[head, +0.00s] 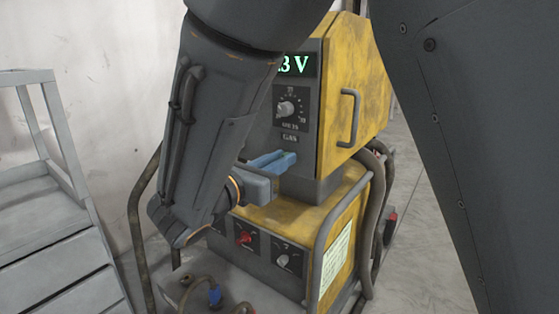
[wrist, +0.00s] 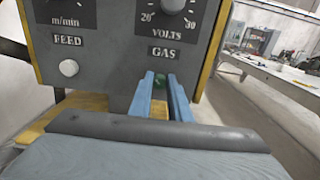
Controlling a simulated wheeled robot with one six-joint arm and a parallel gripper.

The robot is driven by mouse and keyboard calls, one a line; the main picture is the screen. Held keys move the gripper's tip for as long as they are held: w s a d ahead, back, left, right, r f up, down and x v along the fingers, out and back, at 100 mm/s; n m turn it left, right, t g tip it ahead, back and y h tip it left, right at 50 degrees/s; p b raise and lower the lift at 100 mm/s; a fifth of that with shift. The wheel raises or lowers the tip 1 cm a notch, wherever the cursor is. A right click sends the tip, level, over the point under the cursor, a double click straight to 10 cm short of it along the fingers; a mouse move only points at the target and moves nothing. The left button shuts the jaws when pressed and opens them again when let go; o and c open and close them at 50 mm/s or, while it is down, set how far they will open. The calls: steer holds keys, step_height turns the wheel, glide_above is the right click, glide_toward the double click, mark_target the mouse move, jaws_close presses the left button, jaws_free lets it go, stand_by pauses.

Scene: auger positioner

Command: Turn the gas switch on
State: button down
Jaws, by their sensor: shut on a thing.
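The gas switch (wrist: 160,80) is a small green piece under the GAS label on the dark front panel (wrist: 120,65) of the machine. My gripper (wrist: 160,77) has two blue fingers, one on each side of the switch, and is shut on it. In the head view my gripper (head: 284,159) reaches the panel just below the GAS label, and its fingers hide the switch there. The switch's exact position is hard to read, as only a little green shows between the fingertips.
The yellow and grey welding machine (head: 350,80) has a volts dial (head: 287,108) above the gripper, and a side handle (head: 349,118). A white FEED button (wrist: 68,68) is to the left. Knobs, a metal tube frame and cables are below. A grey stepped stand (head: 45,235) is at left.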

steer(key=shift+m, duration=0.3)
steer(key=shift+s+f+m+b, duration=0.1)
steer(key=shift+m+b, duration=2.8)
steer(key=shift+m, duration=1.4)
steer(key=shift+f+m+b, duration=0.1)
steer(key=shift+m+b, duration=2.8)
steer(key=shift+m, duration=1.4)
steer(key=shift+d, duration=0.1)
steer(key=c, duration=1.7)
jaws_free()
steer(key=shift+r, duration=0.1)
steer(key=shift+o, duration=0.2)
